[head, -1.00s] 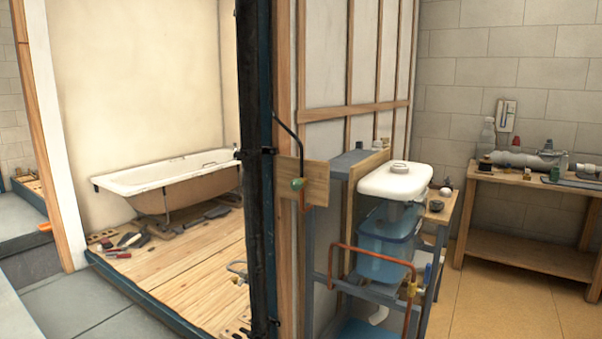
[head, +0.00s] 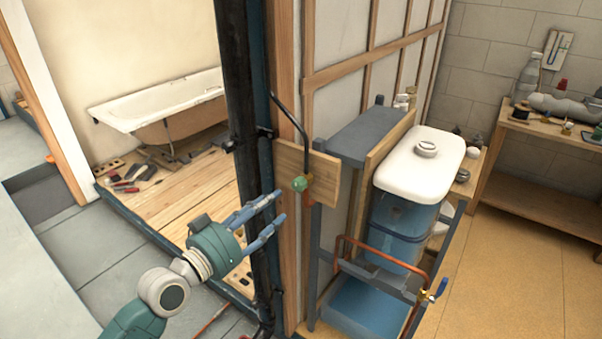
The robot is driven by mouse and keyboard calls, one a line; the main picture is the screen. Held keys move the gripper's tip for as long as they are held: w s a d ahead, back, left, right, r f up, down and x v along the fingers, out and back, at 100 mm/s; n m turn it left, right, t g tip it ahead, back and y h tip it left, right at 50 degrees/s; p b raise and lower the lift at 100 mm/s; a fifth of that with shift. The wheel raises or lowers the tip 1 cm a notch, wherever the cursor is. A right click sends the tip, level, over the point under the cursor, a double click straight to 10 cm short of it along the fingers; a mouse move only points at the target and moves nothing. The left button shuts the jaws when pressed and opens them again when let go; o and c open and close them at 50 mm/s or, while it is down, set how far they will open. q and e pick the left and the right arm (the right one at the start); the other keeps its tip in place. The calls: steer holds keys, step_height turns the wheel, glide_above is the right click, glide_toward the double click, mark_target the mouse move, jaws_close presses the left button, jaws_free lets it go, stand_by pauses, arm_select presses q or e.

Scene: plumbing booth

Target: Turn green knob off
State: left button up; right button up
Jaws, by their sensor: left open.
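The green knob (head: 299,184) sits on a copper pipe fitting in front of a small wooden board (head: 322,176) fixed near the wall's end post. A black pipe runs down to it from above. My left gripper (head: 279,212) is open and empty, to the left of the knob and a little lower in the picture. Its two blue-grey fingers point right, towards the knob, and are apart from it. My right gripper is not in view.
A dark vertical pipe (head: 252,120) stands just behind the left gripper's fingers. A white cistern (head: 420,160) on a grey frame stands to the right, with a copper pipe (head: 385,252) and a brass valve (head: 427,297) below. A bathtub (head: 160,103) is at the back left.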

mark_target(296, 187)
arm_select(q)
steer(key=p+x, duration=0.1)
steer(key=x, duration=0.8)
steer(key=shift+w+d+f, duration=0.1)
steer(key=shift+w+d, duration=0.1)
steer(key=shift+d, duration=0.2)
steer(key=c, duration=1.2)
steer(key=shift+o, duration=0.2)
